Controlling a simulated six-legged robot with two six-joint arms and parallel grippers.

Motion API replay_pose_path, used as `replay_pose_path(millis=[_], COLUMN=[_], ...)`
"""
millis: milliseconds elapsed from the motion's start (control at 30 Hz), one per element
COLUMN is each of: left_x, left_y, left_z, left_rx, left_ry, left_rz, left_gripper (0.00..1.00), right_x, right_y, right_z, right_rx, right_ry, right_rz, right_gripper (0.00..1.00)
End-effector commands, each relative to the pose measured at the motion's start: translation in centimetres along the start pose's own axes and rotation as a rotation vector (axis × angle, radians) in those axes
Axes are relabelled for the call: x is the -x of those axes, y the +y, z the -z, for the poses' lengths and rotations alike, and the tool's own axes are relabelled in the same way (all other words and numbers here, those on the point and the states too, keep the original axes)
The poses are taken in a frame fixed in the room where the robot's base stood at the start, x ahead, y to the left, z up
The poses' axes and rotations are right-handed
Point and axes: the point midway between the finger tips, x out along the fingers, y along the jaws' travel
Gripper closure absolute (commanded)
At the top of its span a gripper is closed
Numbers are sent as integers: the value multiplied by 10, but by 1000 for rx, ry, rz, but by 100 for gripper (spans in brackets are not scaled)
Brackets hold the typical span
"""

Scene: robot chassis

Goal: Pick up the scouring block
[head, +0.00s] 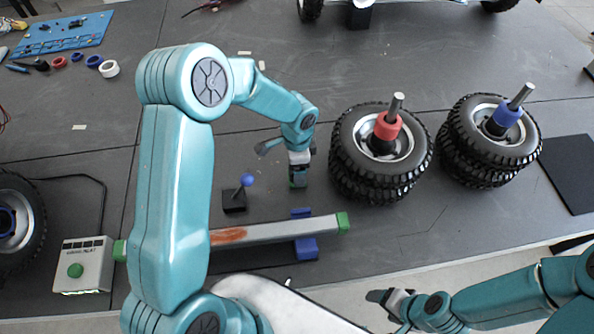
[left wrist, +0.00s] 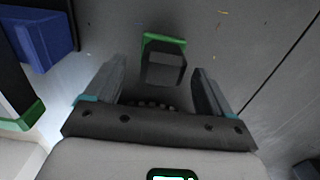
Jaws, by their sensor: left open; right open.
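The scouring block, dark grey with a green edge, shows in the left wrist view (left wrist: 163,64), ahead of and between the two fingers of my left gripper (left wrist: 160,88). In the head view the block (head: 298,182) is a small dark and green piece on the grey table, mostly hidden by my left gripper (head: 299,160), which points down over it. The left fingers are apart, with the block not clamped between them. My right gripper (head: 381,298) is at the lower middle, open and empty, beyond the table's front edge and far from the block.
A grey bar (head: 275,230) with green ends and a rusty patch lies on blue supports (head: 306,248) in front of the block. A blue-knobbed lever (head: 247,180) stands left. Stacked tyres (head: 370,185) are close on the right. A green-button box (head: 85,265) is far left.

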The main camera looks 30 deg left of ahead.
Motion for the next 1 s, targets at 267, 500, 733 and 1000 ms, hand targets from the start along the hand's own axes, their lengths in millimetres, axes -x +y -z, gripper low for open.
replay_pose_path(millis=[267,500,733,1000], left_x=[-22,-22,-22,-14], left_y=[-2,-2,-2,-3], left_z=[0,0,0,0], left_rx=[1,1,1,2], left_ry=[0,0,0,2], left_rz=[1,1,1,4], left_gripper=[17,50,74,74], right_x=[4,3,3,2], right_y=[-1,-1,-1,-1], right_z=[0,0,0,0], right_rx=[0,0,0,0], right_ry=[0,0,0,0], right_rz=[0,0,0,0], right_gripper=[27,27,27,27])
